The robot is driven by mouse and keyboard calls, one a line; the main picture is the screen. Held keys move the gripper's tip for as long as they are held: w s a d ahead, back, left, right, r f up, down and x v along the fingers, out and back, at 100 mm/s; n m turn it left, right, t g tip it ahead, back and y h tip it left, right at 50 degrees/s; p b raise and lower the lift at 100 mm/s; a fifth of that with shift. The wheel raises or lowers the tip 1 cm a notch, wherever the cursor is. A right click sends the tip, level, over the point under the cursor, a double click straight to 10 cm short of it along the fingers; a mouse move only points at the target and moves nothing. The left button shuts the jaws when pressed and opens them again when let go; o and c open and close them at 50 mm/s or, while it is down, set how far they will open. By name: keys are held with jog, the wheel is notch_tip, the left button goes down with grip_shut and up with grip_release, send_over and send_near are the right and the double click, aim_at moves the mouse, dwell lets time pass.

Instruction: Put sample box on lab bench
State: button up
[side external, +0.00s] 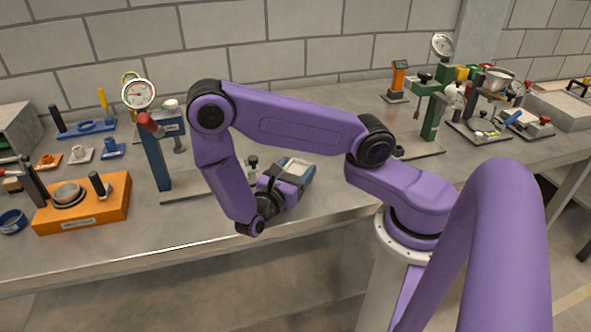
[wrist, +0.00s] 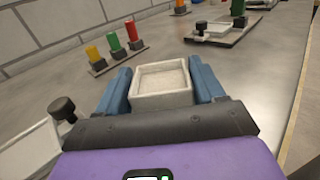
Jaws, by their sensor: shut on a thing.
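The sample box is a small cream open-topped box (wrist: 160,84). In the wrist view it sits between the two blue fingers of my gripper (wrist: 159,70), which is shut on its left and right sides. The box (side external: 294,166) also shows in the side external view, partly hidden by the gripper (side external: 297,174). The lab bench (side external: 330,205) is a long grey top under the box. The box looks upright and low over the bench's front half. I cannot tell whether its underside touches the bench.
A blue gauge stand (side external: 158,152) is left of the gripper, with an orange box (side external: 84,212) farther left. A green gauge stand (side external: 432,112) is right of my arm. Clear bench lies around the gripper.

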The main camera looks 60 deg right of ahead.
jog(key=shift+f, duration=0.1)
jog(key=o, duration=1.2)
jog(key=shift+o, duration=0.2)
jog(key=shift+a, duration=0.3)
jog(key=a, duration=1.1)
jog(key=shift+a, duration=0.1)
jog(key=shift+s+r+m+y, duration=0.15)
jog(key=shift+r+m+y, duration=0.15)
jog(key=shift+r+y, duration=0.2)
jog(key=s+r+m+y, duration=0.4)
jog(key=s+r+y, duration=0.6)
jog(key=y, duration=0.7)
jog(key=s, duration=0.3)
jog(key=shift+s+a+r+m, duration=0.15)
jog(key=shift+s+r+m, duration=0.1)
jog(key=shift+s+m, duration=0.15)
